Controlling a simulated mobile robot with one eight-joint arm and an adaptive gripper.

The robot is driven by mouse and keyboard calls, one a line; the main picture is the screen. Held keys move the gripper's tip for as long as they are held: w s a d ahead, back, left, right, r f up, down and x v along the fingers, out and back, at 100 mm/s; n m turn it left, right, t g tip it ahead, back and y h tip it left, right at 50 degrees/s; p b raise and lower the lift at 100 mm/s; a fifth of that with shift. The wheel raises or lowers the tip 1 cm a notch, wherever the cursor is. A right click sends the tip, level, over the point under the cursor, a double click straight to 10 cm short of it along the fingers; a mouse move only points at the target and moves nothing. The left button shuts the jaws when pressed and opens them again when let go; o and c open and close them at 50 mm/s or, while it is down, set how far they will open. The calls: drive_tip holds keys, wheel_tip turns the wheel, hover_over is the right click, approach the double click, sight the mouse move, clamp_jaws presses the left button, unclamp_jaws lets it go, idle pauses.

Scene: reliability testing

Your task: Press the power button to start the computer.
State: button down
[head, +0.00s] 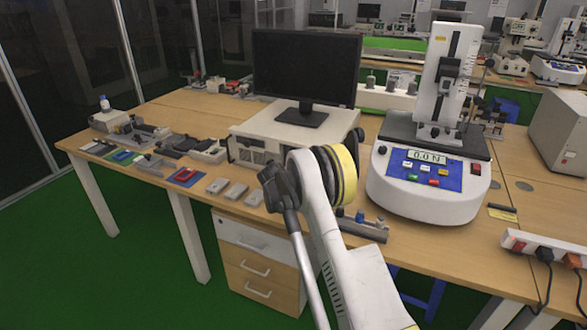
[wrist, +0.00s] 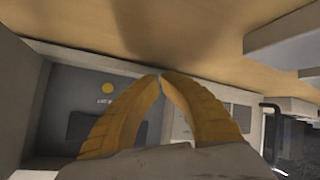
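The computer (head: 255,130) is a beige desktop case lying flat on the wooden table, with a black monitor (head: 307,65) standing on it. Its right front is hidden behind my arm in the head view. In the wrist view, a grey front panel (wrist: 65,80) fills the left and middle. A round yellow button (wrist: 107,88) with a small label, too blurred to read, sits on it. My gripper (wrist: 160,76) shows two yellow fingers with tips together, empty, just right of the button in the picture. Contact with the panel cannot be told. The gripper is hidden in the head view.
A white force tester (head: 430,180) stands right of the computer. Small grey blocks (head: 237,192) and other parts lie along the table's front left. A power strip (head: 540,247) with plugs lies at the right edge. Bare table (wrist: 200,25) shows beside the panel in the wrist view.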

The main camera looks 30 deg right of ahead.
drive_tip(key=shift+w+d, duration=0.85)
drive_tip(key=shift+d, duration=0.25)
idle(0.7)
drive_tip(key=shift+w+d, duration=0.25)
drive_tip(key=shift+d, duration=0.05)
drive_tip(key=shift+w+d+r, duration=0.15)
drive_tip(key=shift+w+d, duration=0.15)
drive_tip(key=shift+d, duration=0.2)
idle(0.8)
drive_tip(key=shift+s+a+f, duration=0.25)
drive_tip(key=shift+s+a, duration=0.35)
